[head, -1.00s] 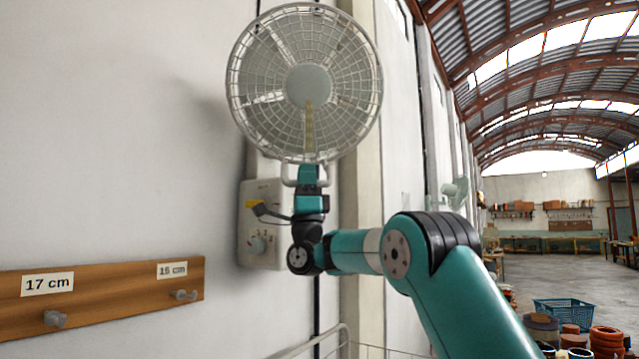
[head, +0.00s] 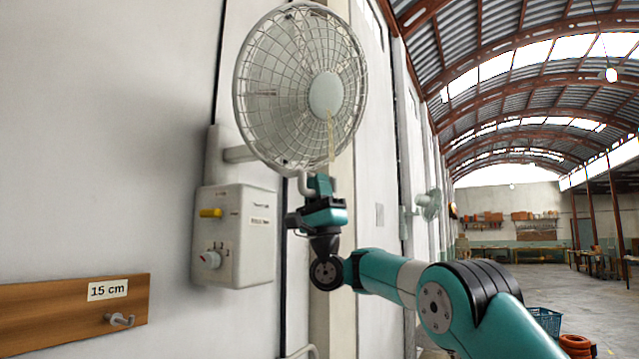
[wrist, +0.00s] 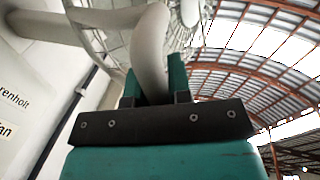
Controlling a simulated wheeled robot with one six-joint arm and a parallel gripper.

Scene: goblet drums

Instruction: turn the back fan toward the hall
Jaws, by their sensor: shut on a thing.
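A white wall fan (head: 287,92) with a round wire cage and pale hub is mounted high on the left wall. Its face is angled right, toward the hall. A bent grey handle (head: 304,184) hangs under the cage. My gripper (head: 319,186) is shut on this handle; in the wrist view the handle (wrist: 150,50) passes between the fingers. A second, smaller-looking fan (head: 430,204) is farther along the wall. I cannot tell from the pictures which fan is called the back one.
A control box (head: 236,236) with a yellow knob (head: 211,212) and a grey dial (head: 207,260) is under the near fan. A wooden peg rail (head: 70,310) labelled 15 cm is at lower left. The open hall floor lies right, with a blue basket (head: 545,321) and orange rings (head: 577,343).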

